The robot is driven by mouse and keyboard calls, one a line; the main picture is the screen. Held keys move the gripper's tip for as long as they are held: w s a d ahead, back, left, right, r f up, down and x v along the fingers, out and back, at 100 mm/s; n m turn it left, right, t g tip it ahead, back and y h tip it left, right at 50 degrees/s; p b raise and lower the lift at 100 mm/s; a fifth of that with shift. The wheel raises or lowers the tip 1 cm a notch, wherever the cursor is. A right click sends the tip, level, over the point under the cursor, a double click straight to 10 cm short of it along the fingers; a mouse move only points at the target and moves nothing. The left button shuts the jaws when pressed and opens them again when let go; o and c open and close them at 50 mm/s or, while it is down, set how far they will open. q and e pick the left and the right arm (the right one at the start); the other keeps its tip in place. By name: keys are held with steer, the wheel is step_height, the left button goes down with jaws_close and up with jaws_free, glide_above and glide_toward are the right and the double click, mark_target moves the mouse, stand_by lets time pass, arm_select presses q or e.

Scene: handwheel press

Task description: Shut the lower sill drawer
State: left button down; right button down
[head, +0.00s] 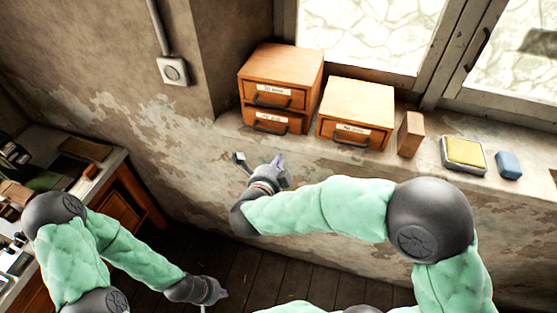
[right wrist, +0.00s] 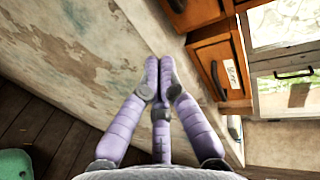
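A two-drawer wooden cabinet (head: 283,58) stands on the window sill at the wall corner. Its upper drawer (head: 273,94) and lower drawer (head: 268,119) have pale labels and dark handles; how far the lower one stands out is hard to tell. My right gripper (head: 276,162) is below and in front of the cabinet, apart from it, beside the wall. In the right wrist view its fingertips (right wrist: 157,66) meet with nothing between them. My left gripper (head: 222,292) hangs low over the floor, far from the sill; its fingers are too small to judge.
A single-drawer wooden box (head: 357,103), wooden block (head: 411,134), yellow pad in a tray (head: 464,151) and blue block (head: 508,165) stand rightward along the sill. The window is behind. A cluttered desk (head: 132,190) is at left. A wall switch (head: 173,71) is above.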

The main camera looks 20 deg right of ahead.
glide_toward(291, 133)
steer(key=w+d+f, duration=0.1)
steer(key=w, duration=0.1)
steer(key=w+d+f+b, duration=0.1)
steer(key=w+f, duration=0.1)
steer(key=shift+d+f, duration=0.15)
steer(key=shift+d, duration=0.05)
steer(key=shift+w+d, duration=0.45)
steer(key=shift+w, duration=0.15)
steer(key=shift+w+d+b, duration=0.25)
steer(key=shift+w+d, duration=0.1)
steer(key=shift+w, duration=0.2)
steer(key=shift+w+d+b, duration=0.2)
steer(key=shift+w+d, duration=0.15)
steer(key=shift+w, duration=0.15)
steer(key=shift+w+d, duration=0.1)
